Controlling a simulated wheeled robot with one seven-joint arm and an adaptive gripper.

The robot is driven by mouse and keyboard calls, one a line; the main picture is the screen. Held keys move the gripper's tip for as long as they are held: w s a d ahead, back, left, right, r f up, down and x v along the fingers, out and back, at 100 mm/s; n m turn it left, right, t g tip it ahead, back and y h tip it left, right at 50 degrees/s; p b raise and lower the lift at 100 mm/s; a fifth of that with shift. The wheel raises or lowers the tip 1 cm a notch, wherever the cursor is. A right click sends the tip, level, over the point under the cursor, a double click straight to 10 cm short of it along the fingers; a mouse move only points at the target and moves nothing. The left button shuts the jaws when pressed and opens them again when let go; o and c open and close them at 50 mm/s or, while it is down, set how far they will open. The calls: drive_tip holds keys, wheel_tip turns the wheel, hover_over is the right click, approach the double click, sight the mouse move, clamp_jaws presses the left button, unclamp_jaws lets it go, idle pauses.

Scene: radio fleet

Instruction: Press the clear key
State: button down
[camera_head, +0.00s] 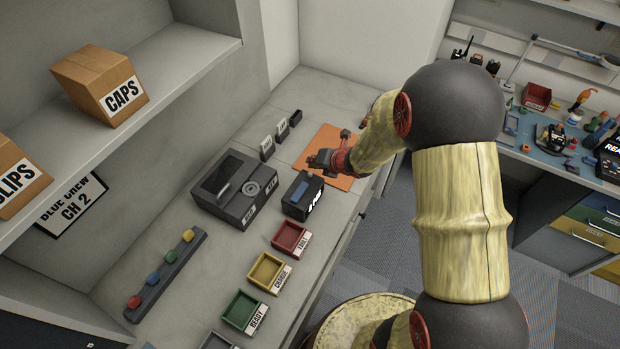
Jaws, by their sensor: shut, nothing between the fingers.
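My gripper (320,160) is over the near left part of an orange mat (325,142) on the counter, with its tip pointing left. It is shut and empty, and looks apart from the devices. A large dark device (235,188) with a dark window, a handle-like bar and a round dial stands left of it. Its small white labels (249,211) are too small to read. I cannot tell which part is the clear key.
Red (291,238), yellow (268,271) and green (244,310) trays line the counter's front. A grey bar (166,275) with several coloured knobs lies at the left. Small upright dark items (281,131) stand behind the large device. A shelf (165,75) with boxes overhangs the left.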

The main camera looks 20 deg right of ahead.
sight(312, 173)
drive_tip(key=shift+f+b, duration=0.5)
drive_tip(key=shift+f, duration=0.35)
drive_tip(key=shift+f, duration=0.1)
idle(0.7)
drive_tip(key=shift+f+b, duration=0.3)
drive_tip(key=shift+b, duration=0.15)
drive_tip(key=shift+f+b, duration=0.55)
idle(0.6)
drive_tip(key=shift+r, duration=0.1)
idle(0.3)
drive_tip(key=shift+r+p, duration=0.75)
drive_tip(key=shift+r, duration=0.1)
drive_tip(key=shift+r, duration=0.1)
wheel_tip(312, 173, up, 5)
drive_tip(key=p, duration=0.4)
